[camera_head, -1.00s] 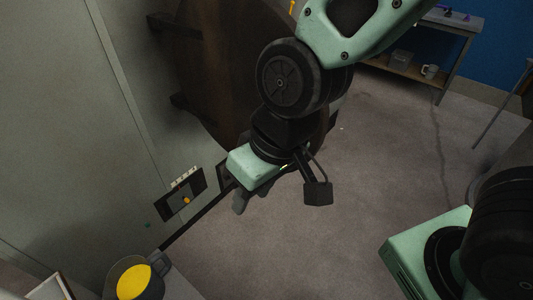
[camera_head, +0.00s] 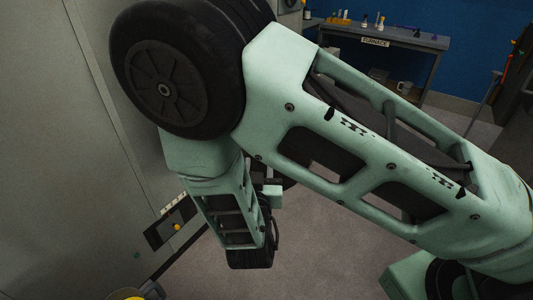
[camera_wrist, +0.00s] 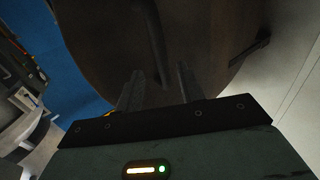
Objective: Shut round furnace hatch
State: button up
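The round furnace hatch (camera_wrist: 205,45) is a dark brown disc filling the upper middle of the wrist view. A curved bar (camera_wrist: 152,28) runs across its face, and a dark bracket (camera_wrist: 250,52) joins its right edge toward the pale furnace wall (camera_wrist: 298,75). My gripper (camera_wrist: 160,85) points at the hatch's face with its two grey fingers apart and nothing seen between them. I cannot tell whether the fingertips touch the hatch. In the head view my arm hides the hatch and the gripper's fingers.
A bench (camera_head: 385,35) with small items stands along the blue back wall. Bare floor (camera_head: 320,250) lies below my arm.

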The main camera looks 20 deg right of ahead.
jog(key=x, duration=0.7)
jog(key=shift+w+p, duration=0.3)
grip_shut()
jog(key=w+d+b, duration=0.2)
jog(key=w+d, duration=0.5)
jog(key=d, duration=0.3)
jog(key=shift+w+b, duration=0.3)
jog(key=shift+d, duration=0.1)
jog(key=shift+o, duration=0.8)
grip_release()
jog(key=shift+s, duration=0.1)
